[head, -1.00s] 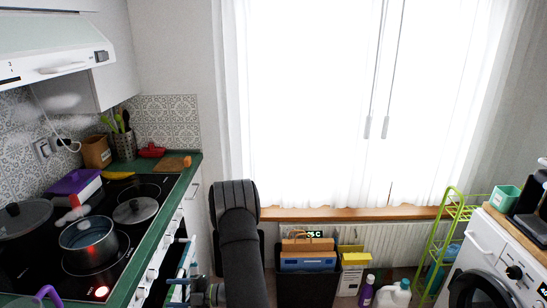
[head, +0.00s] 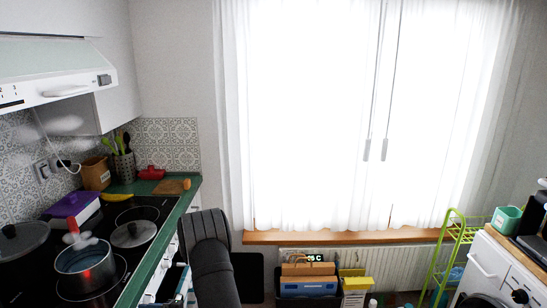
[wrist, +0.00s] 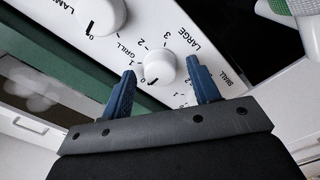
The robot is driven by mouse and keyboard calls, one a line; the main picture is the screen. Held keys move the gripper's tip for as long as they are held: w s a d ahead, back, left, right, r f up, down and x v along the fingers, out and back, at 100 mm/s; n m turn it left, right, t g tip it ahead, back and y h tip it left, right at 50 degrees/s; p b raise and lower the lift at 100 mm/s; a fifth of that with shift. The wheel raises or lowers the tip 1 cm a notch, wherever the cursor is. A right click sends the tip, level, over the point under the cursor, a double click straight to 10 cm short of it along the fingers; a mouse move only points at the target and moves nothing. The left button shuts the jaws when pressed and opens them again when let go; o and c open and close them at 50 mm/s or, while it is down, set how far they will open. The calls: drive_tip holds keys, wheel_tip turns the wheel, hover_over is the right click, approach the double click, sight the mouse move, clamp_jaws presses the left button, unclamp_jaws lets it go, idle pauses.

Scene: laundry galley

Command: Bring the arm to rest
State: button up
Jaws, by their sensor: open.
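My gripper (wrist: 161,68) is open in the wrist view, with blue fingers and nothing held. A white control knob (wrist: 158,67) on the white stove panel (wrist: 185,20) shows between the fingertips, with a visible gap on each side. I cannot tell how far the tips are from the panel in depth. In the head view my black arm (head: 208,250) rises from the bottom edge, left of the middle. The gripper's fingers cannot be made out there.
A second knob (wrist: 103,16) sits near my gripper. A pot (head: 84,262) with steam stands on the black hob (head: 150,208) at left. A box bin (head: 307,284), a green rack (head: 444,252) and a white washer (head: 487,256) stand at right.

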drive_tip(key=d, duration=1.7)
drive_tip(key=a+m, duration=1.6)
drive_tip(key=a, duration=0.1)
idle(0.5)
drive_tip(key=shift+a, duration=0.1)
idle(0.4)
drive_tip(key=n, duration=0.9)
drive_tip(key=shift+n, duration=0.3)
